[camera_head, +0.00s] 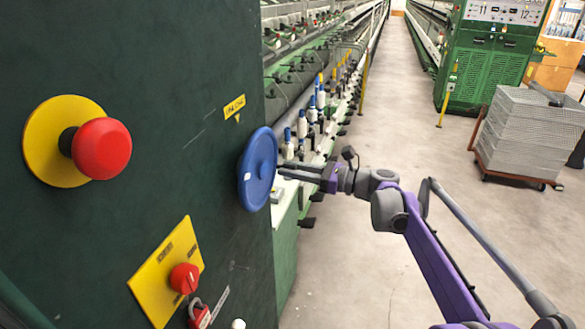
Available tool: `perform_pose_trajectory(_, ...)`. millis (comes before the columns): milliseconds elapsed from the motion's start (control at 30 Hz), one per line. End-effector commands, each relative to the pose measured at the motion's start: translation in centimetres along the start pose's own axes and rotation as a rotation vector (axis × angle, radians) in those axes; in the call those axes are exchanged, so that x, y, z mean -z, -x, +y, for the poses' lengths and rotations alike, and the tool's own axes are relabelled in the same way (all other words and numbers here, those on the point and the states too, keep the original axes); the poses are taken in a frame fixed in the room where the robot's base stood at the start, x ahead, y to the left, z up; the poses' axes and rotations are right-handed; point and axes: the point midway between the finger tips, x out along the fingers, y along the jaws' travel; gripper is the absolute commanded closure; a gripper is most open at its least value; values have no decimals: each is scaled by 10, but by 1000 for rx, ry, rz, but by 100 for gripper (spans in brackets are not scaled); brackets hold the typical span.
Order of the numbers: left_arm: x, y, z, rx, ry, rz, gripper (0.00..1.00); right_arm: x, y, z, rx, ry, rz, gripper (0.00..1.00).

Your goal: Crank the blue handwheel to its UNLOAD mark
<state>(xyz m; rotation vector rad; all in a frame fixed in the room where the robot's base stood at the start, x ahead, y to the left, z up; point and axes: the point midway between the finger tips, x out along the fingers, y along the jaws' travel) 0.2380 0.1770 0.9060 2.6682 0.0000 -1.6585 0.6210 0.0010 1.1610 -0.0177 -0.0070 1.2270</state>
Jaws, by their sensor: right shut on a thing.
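The blue handwheel (258,168) stands out from the dark green panel at its right edge, seen at a steep angle. A small pale mark shows on its face, left of the hub. A yellow label (234,105) with a downward pointer sits on the panel just above the wheel; its lettering is too small to read surely. My right gripper (285,173) reaches in from the right and is shut on the handwheel at its right side. The gripped part is hidden by the fingers and the rim. My left gripper is not in view.
On the panel are a red mushroom button (101,148) on a yellow disc, a red rotary switch (184,278) on a yellow plate, and a red padlock (199,314). Spinning frames with bobbins (303,125) run behind the wheel. A grey crate stack (525,135) stands right; the aisle floor is clear.

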Motion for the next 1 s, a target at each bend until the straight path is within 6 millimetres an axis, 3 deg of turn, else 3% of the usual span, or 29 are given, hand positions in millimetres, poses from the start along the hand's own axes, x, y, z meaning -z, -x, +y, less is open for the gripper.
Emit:
perform_pose_trajectory(500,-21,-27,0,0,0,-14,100,34,1,28,-2,-466,15,100)
perform_pose_trajectory(1000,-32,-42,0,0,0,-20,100,48,2,63,-4,-904,29,100)
